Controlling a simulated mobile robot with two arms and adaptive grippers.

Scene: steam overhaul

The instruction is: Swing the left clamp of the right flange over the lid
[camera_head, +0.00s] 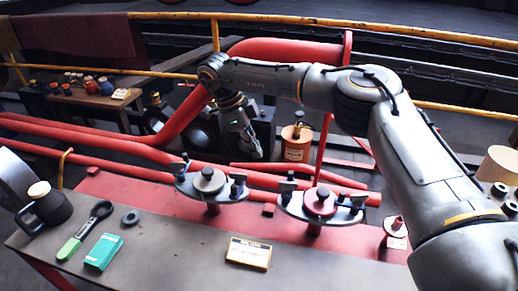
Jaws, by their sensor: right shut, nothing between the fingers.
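The right flange (309,216) is a grey plate with rounded ends on a red post at the table's back edge. A round lid with a dark knob (322,194) sits at its middle. Its left clamp (286,190) is a dark block standing at the left end, apart from the lid. Another clamp (357,203) stands at the right end. My right gripper (252,152) hangs shut and empty, fingers down, behind and above the gap between the two flanges, touching neither. My left gripper is not in view.
A similar left flange (211,191) stands beside it with its own clamps. Red pipes (130,147) run behind. On the table lie a green-handled wrench (85,232), a green box (103,251) and a yellow-edged label plate (249,252).

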